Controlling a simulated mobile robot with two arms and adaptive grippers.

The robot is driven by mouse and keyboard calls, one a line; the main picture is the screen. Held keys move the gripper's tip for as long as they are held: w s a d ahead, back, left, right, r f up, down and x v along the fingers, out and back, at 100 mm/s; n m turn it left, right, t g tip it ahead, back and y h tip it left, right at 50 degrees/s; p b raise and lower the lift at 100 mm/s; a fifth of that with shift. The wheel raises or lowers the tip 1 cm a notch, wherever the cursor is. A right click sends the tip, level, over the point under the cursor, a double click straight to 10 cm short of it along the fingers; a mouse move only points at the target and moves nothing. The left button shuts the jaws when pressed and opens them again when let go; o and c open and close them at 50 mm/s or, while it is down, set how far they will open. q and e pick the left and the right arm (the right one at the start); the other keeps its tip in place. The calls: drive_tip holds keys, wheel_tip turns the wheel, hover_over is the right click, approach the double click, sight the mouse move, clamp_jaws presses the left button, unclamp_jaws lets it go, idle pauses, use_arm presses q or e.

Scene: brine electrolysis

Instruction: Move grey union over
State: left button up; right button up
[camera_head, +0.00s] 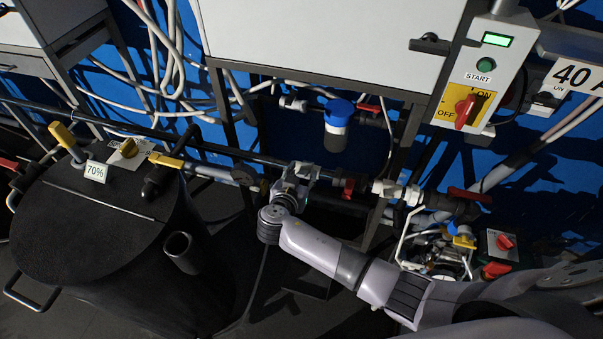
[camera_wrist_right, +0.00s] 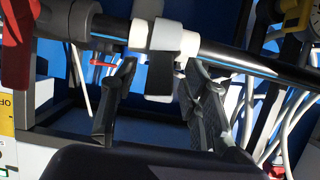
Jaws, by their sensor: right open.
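The grey union (camera_wrist_right: 168,36) sits around a black pipe in the right wrist view. A dark block (camera_wrist_right: 160,78) shows just below it. My right gripper (camera_wrist_right: 152,100) is open, with one finger on each side of that block and the fingertips near the pipe. I see no grip on the union. In the head view my right gripper (camera_head: 290,192) is up at the pipe run, and the union (camera_head: 305,171) is partly hidden behind it. My left gripper is not in view.
A red valve handle (camera_head: 347,188) is close to the right of my gripper. A black tank (camera_head: 90,230) stands at left. A blue-capped filter (camera_head: 338,120) hangs above the pipe. Pipes and valves (camera_head: 440,250) crowd the right; dark floor lies below.

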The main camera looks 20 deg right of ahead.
drive_tip(key=shift+c, duration=0.2)
clamp_jaws()
idle(0.3)
idle(0.3)
